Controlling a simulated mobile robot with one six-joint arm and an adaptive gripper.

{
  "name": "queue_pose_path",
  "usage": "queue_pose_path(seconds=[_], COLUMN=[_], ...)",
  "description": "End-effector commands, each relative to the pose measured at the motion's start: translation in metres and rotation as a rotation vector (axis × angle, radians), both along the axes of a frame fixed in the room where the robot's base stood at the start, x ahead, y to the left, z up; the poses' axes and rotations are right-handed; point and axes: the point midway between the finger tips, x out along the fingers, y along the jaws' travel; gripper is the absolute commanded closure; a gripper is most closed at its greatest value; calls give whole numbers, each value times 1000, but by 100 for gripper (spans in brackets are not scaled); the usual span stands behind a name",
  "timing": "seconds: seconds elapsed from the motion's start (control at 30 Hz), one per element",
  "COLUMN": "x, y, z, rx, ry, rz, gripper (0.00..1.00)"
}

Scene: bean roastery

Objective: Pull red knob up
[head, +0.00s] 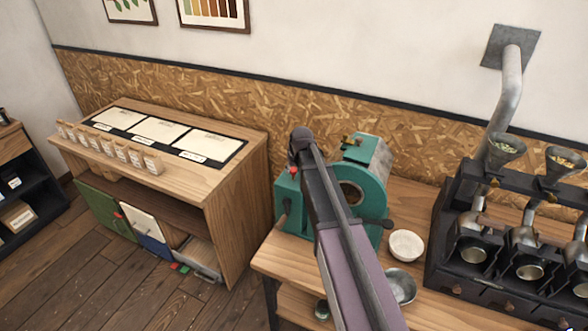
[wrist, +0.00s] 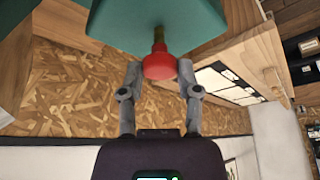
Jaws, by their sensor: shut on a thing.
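The red knob (wrist: 160,66) sits on a short brass stem on a teal machine (wrist: 165,18) in the wrist view, which looks upside down. My gripper (wrist: 160,70) has one finger on each side of the knob and is shut on it. In the head view a small red spot, seemingly the knob (head: 293,169), shows at the top of the machine's small left box, beside my arm. The teal roasting machine (head: 372,170) stands on the wooden bench, partly covered by my arm. My gripper's fingers are hidden in the head view.
A white bowl (head: 406,246) and a metal bowl (head: 402,284) are on the bench right of my arm. A dark rack with metal roasters (head: 470,205) stands at the right. A wooden cabinet (head: 222,195) with small labelled containers stands at the left, with a floor gap before the bench.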

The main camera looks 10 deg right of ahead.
Motion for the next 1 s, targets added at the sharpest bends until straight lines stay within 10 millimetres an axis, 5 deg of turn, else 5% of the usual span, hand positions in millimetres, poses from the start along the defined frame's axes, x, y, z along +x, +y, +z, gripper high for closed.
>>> queue_pose_path(seconds=[0.4, 0.43, 0.53, 1.0], x=[1, 2, 1, 0], y=[-1, -2, -2, -1], z=[6, 6, 6, 4], rx=[0, 0, 0, 0], ry=[-5, -5, -4, -1], rz=[-1, -1, -1, -1], gripper=[100, 48, 22, 22])
